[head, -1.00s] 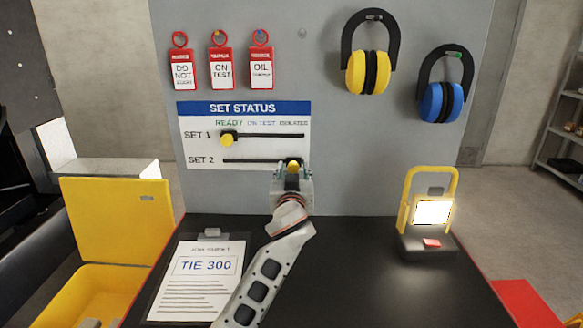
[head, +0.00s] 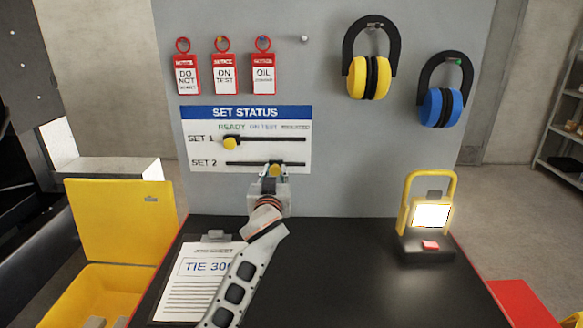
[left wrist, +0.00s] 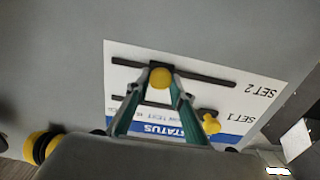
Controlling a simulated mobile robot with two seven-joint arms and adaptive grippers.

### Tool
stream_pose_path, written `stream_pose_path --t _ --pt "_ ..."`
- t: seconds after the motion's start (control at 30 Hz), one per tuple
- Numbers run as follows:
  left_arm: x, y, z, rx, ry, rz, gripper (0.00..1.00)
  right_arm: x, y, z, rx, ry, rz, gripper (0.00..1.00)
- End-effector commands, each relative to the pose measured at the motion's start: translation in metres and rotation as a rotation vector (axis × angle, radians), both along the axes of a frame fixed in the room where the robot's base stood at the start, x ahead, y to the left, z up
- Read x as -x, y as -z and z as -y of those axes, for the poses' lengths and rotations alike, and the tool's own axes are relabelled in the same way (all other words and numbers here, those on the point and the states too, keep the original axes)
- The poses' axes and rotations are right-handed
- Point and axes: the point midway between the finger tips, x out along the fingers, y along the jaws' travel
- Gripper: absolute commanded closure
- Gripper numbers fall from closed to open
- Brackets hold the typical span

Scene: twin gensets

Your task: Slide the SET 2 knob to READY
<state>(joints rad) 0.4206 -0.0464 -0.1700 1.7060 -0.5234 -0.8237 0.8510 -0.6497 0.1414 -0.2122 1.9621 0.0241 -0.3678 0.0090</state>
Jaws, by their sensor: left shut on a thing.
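The SET STATUS board (head: 200,128) is on the grey panel, with READY at the left, ON TEST in the middle and ISOLATED at the right. The yellow SET 2 knob (head: 275,170) is on the lower slot, roughly below ON TEST. My left gripper (head: 274,173) is shut on this knob. In the left wrist view the knob (left wrist: 160,77) sits between the tips of my left gripper (left wrist: 160,84). The yellow SET 1 knob (head: 229,143) is at the READY end of the upper slot; it also shows in the left wrist view (left wrist: 211,123). My right gripper is not in view.
Red tags (head: 223,75) and yellow (head: 368,77) and blue ear defenders (head: 441,106) hang on the panel. A lit work lamp (head: 431,216) stands on the black table (head: 340,270) at right. A clipboard (head: 190,290) lies at left, partly under my arm. The slot left of the SET 2 knob is clear.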

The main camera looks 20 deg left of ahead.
Motion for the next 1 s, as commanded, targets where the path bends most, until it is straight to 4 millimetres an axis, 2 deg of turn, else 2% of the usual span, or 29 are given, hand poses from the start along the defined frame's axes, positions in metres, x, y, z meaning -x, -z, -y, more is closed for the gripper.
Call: stream_pose_path --t 0.03,0.17,0.5,0.53,0.6,1.0 --pt "0.003 -0.005 -0.012 -0.001 -0.005 -0.001 1.00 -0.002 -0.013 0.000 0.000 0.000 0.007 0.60" --pt "0.008 -0.003 -0.029 -0.001 -0.003 0.001 1.00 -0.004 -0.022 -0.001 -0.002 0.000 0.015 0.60" --pt "0.009 -0.001 -0.032 -0.002 -0.002 0.001 1.00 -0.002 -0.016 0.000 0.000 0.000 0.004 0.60" --pt "0.009 -0.001 -0.032 -0.002 -0.002 0.001 0.75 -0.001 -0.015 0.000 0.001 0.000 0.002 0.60" --pt "0.009 -0.001 -0.032 -0.002 -0.002 0.001 0.61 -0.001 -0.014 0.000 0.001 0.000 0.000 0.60" --pt "0.013 0.000 -0.030 -0.001 -0.001 0.001 0.61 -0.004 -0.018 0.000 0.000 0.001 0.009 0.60"
